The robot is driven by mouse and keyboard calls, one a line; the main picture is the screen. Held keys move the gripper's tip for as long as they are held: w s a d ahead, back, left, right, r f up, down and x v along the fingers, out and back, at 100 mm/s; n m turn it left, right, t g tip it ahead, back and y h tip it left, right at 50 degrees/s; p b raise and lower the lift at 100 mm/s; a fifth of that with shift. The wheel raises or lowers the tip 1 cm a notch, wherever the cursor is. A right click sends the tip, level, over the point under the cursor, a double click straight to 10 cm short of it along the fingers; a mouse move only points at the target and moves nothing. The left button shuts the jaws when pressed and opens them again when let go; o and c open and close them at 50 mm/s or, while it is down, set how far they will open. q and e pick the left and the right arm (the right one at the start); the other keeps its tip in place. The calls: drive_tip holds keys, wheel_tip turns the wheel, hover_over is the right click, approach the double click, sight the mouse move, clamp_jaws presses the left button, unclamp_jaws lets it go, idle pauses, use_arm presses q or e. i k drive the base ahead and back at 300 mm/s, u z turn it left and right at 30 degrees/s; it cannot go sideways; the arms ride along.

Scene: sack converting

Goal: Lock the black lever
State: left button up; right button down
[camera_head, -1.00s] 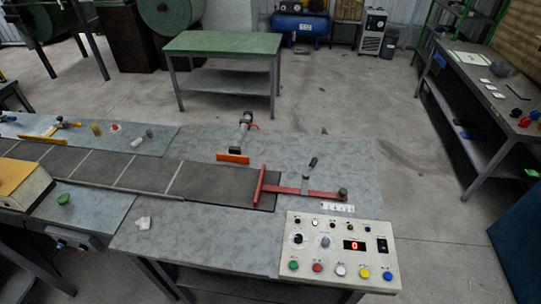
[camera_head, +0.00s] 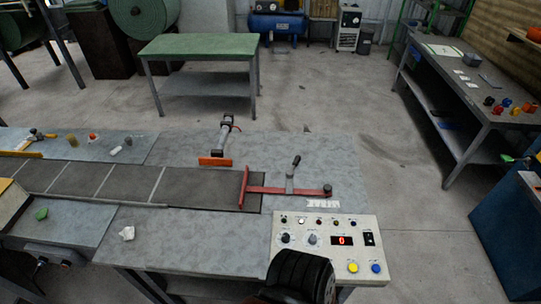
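The black lever (camera_head: 296,161) is a short black handle on a grey metal post (camera_head: 289,180). It stands up from the red bar (camera_head: 305,191), tilted to the upper right. No gripper fingers show, and nothing touches the lever. A dark ribbed part, likely my own arm, covers the lower edge of the control panel.
The control panel (camera_head: 375,223) with buttons and a red display sits just in front of the lever. An orange plate (camera_head: 214,162) on a cylinder stands left of it. White scrap (camera_head: 127,233) lies on the bench (camera_head: 190,225). A side table (camera_head: 490,115) is at right, beyond open floor.

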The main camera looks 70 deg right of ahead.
sight(290, 174)
drive_tip(key=z, duration=0.05)
drive_tip(key=k, duration=1.2)
drive_tip(key=z, duration=1.35)
drive_tip(key=i, duration=0.4)
drive_tip(key=u, duration=0.05)
